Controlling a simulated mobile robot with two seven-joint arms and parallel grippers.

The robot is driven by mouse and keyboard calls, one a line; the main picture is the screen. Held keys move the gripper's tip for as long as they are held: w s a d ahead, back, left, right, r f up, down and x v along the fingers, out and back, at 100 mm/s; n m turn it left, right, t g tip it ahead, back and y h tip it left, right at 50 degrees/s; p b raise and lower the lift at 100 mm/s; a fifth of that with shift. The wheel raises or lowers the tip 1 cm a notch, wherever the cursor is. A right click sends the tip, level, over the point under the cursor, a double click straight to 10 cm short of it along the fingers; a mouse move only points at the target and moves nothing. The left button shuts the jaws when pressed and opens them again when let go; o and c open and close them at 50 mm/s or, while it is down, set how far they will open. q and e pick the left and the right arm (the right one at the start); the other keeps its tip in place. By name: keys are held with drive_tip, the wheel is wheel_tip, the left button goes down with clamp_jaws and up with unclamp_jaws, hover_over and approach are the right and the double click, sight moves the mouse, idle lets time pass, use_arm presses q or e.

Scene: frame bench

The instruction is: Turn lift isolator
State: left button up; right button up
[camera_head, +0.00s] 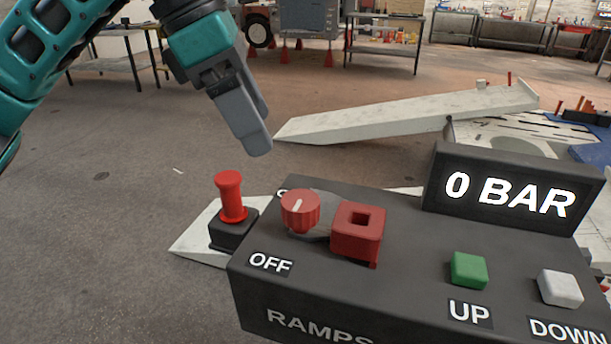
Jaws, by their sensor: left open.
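The lift isolator appears to be the red ribbed round knob (300,212) on the dark control box (400,215). A short white mark on its top points up and slightly right in the picture. An OFF label (270,264) is in front of it, and a label behind it is mostly hidden. A red square piece with a hole (358,231) stands right beside the knob. My left gripper (254,142) hangs above and behind the knob, fingers pointing down, open and clear of the box. My right gripper is not in view.
A red post (231,198) on a black base stands at the box's left edge. A green UP button (468,270), a white DOWN button (559,287) and a display reading 0 BAR (508,194) are to the right. A pale ramp (400,118) lies behind. Air above the box is clear.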

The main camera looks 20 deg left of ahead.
sight(298, 200)
use_arm(q)
drive_tip(key=b+x, duration=0.1)
drive_tip(key=x, duration=1.1)
drive_tip(key=shift+d+f, duration=0.15)
drive_tip(key=shift+f, duration=0.2)
drive_tip(key=shift+c, duration=0.2)
clamp_jaws()
